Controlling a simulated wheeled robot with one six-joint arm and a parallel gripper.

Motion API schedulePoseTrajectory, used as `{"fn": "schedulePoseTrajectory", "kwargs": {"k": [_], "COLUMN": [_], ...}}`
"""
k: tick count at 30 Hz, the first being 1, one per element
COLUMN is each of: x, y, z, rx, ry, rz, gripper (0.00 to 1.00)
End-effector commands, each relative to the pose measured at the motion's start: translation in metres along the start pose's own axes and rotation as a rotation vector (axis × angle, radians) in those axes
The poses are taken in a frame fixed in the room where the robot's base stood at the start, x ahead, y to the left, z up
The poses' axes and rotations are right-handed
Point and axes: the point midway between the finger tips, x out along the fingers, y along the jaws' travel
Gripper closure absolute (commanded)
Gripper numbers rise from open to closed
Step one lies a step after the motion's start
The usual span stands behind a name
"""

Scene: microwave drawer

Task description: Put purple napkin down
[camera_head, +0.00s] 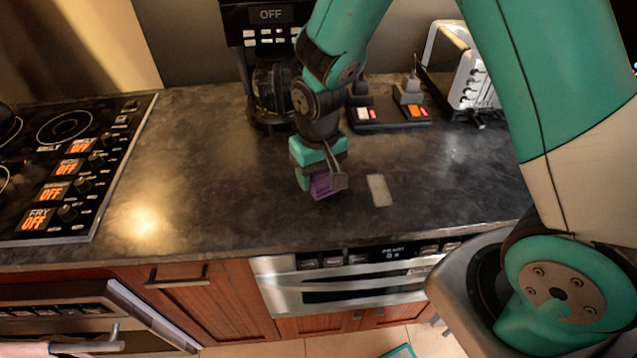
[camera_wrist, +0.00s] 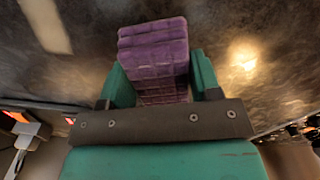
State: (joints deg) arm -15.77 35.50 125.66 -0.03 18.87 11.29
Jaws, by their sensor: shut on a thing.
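The purple napkin (camera_head: 323,187) is a folded, textured block between the fingers of my gripper (camera_head: 322,178). In the wrist view the napkin (camera_wrist: 155,58) fills the space between the two teal fingers of my gripper (camera_wrist: 158,80), which are shut on it. The napkin is over the dark countertop (camera_head: 240,190), in the middle of the head view. I cannot tell whether its underside touches the counter.
A pale flat rectangle (camera_head: 379,190) lies on the counter right of my gripper. A stovetop (camera_head: 70,150) is left. The counter between stovetop and gripper is clear.

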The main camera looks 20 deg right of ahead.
Motion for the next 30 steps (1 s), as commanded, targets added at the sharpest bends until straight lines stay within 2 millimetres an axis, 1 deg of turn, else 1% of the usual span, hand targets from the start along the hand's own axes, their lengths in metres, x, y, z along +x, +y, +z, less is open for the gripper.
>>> {"fn": "schedulePoseTrajectory", "kwargs": {"k": [6,8,20,21,23,24,30], "x": [0.030,0.036,0.043,0.042,0.042,0.041,0.041], "y": [0.000,0.000,0.000,0.000,0.000,0.000,0.000], "z": [0.001,0.001,0.000,0.000,0.000,0.000,0.000], "rx": [0.000,0.000,0.000,0.000,0.000,0.000,0.000], "ry": [-0.004,-0.003,0.000,0.000,0.000,0.000,0.000], "rz": [0.001,0.001,0.000,0.000,0.000,0.000,0.000], "gripper": [0.68,0.68,0.68,0.35,0.22,0.17,0.17]}}
